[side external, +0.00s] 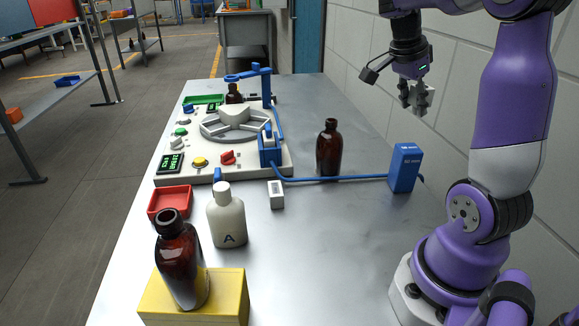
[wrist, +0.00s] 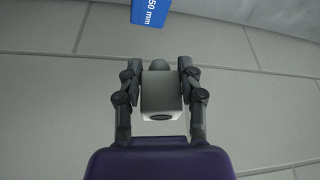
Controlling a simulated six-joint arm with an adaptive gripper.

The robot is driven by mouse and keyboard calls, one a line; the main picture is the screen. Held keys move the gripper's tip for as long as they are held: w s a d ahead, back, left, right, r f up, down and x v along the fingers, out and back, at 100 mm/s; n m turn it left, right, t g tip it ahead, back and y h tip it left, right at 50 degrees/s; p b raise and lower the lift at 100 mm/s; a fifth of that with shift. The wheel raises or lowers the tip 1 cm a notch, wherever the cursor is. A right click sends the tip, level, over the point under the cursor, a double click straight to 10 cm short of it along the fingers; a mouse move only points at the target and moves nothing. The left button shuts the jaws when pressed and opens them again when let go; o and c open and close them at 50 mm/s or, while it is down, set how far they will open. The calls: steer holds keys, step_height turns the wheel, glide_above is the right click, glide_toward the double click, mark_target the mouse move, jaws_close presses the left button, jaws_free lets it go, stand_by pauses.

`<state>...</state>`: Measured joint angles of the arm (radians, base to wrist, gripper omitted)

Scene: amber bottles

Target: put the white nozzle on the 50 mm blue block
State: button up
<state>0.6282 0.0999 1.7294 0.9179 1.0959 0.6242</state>
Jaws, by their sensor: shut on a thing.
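My gripper (side external: 414,98) is raised high above the right side of the table, near the wall. It is shut on a pale grey-white piece (side external: 422,97), which I take to be the white nozzle. In the wrist view the nozzle (wrist: 161,97) sits between both fingers (wrist: 160,100), with a dark hole on its near face and a darker rounded part behind. The blue block (side external: 405,168) stands upright on the table, below my gripper and apart from it. Its "50 mm" label shows in the wrist view, where part of the block (wrist: 150,12) is cut off by the top edge.
A brown bottle (side external: 329,149) stands left of the block, by a blue line along the table. A white bottle marked A (side external: 227,217), a red tray (side external: 169,203), a small white block (side external: 276,195) and a brown bottle (side external: 181,264) on a yellow block (side external: 232,298) stand nearer. A machine (side external: 280,155) is behind.

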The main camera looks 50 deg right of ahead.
mark_target(407, 147)
steer(key=shift+s+a+r+m, duration=0.2)
steer(key=shift+a+m, duration=0.2)
steer(key=shift+m, duration=0.2)
steer(key=shift+g, duration=0.3)
step_height(407, 147, down, 8)
steer(key=shift+r, duration=0.1)
steer(key=o, duration=1.1)
steer(key=shift+c, duration=0.2)
